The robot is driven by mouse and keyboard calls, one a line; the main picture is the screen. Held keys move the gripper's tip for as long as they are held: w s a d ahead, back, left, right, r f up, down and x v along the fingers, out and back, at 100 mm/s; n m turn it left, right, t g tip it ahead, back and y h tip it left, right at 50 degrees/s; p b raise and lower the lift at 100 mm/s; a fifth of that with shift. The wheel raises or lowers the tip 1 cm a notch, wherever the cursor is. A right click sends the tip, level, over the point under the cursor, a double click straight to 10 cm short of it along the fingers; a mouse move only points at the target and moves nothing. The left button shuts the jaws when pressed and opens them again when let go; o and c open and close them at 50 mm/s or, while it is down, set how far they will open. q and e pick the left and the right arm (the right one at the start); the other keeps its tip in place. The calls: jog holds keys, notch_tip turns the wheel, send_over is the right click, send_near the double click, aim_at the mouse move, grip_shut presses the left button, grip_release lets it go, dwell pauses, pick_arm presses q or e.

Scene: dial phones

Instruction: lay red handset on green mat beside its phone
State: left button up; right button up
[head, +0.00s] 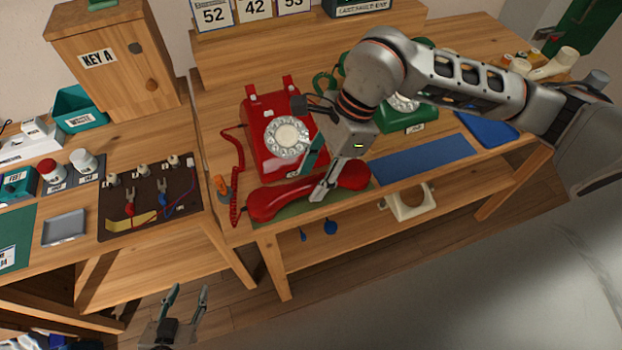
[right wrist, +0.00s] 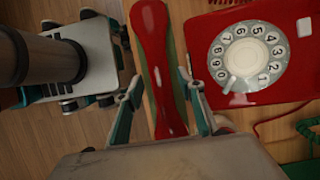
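The red phone (head: 285,135) with a white dial stands on the wooden table, its cradle empty. The red handset (head: 268,203) lies lengthwise over the green mat (head: 300,210) at the table's front edge, in front of the phone. The handset covers most of the mat. My right gripper (head: 334,183) is above the handset. In the right wrist view its two fingers stand apart, one on each side of the handset (right wrist: 153,45), with small gaps showing. My left gripper (head: 188,292) is open and empty, low in front of the tables.
A coiled red cord (head: 236,180) runs along the phone's left side. A green phone (head: 405,115) stands to the right, behind a blue mat (head: 423,160). A side table at left holds a tool board (head: 150,198) and a wooden key cabinet (head: 115,60).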

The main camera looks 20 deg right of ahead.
jog(key=v, duration=1)
jog(key=shift+r, duration=0.2)
jog(key=shift+d, duration=0.1)
